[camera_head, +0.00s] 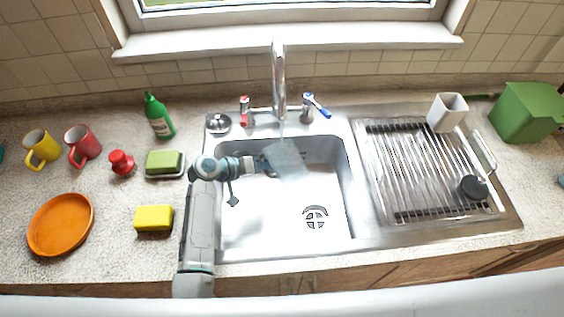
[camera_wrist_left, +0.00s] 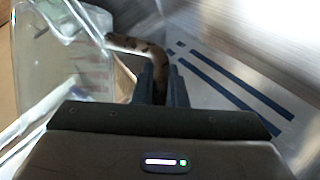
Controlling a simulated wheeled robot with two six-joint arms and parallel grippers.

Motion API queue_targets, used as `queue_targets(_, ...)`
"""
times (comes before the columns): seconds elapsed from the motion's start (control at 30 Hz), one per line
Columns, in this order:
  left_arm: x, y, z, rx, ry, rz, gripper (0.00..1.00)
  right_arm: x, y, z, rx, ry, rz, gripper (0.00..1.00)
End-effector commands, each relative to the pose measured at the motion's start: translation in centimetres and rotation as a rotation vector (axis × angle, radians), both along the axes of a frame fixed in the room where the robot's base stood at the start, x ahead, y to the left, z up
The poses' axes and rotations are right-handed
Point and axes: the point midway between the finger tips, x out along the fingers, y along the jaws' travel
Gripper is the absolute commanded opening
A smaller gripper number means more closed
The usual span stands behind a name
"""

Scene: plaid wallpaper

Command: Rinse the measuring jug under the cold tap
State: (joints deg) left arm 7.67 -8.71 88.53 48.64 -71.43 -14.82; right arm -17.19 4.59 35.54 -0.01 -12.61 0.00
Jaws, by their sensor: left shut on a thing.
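The clear measuring jug (camera_head: 289,160) is held tilted over the sink, below the tap spout (camera_head: 279,80). A faint pale streak between spout and jug looks like running water. My left gripper (camera_head: 264,164) is shut on the jug's handle. In the left wrist view the jug (camera_wrist_left: 62,75) fills the upper left, and my gripper (camera_wrist_left: 163,78) grips its brownish handle (camera_wrist_left: 135,45). The blue-marked tap lever (camera_head: 318,105) is angled out to the right; the red-marked tap (camera_head: 245,112) stands upright. My right gripper is not in view.
The sink basin (camera_head: 265,220) is otherwise empty around its drain (camera_head: 315,217). A ribbed drainer (camera_head: 420,170) on the right holds a white cup (camera_head: 447,112) and a dark round item (camera_head: 474,188). A yellow sponge (camera_head: 154,218) and green bottle (camera_head: 159,117) stand left.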

Motion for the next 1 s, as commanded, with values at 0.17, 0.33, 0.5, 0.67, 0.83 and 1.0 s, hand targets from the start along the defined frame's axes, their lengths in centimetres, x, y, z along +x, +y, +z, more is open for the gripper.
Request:
queue_targets(0.17, -0.1, -0.4, 0.0, -0.002, 0.000, 0.001, 0.00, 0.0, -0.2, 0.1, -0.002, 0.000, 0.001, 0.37)
queue_targets(0.33, -0.1, -0.3, 0.0, -0.001, 0.000, 0.000, 0.00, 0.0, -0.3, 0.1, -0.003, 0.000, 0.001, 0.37)
queue_targets(0.5, 0.0, 0.1, 0.0, 0.000, 0.000, 0.000, 0.00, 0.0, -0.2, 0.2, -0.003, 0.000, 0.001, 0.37)
queue_targets(0.67, 0.1, 0.6, 0.1, -0.001, 0.000, 0.000, 0.00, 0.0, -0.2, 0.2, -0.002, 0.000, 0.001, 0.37)
queue_targets(0.83, 0.1, 0.6, 0.1, -0.002, 0.000, -0.001, 0.00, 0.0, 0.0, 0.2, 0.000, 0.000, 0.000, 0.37)
queue_targets(1.0, 0.1, 0.4, 0.1, -0.002, 0.001, 0.000, 0.00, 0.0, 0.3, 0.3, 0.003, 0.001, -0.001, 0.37)
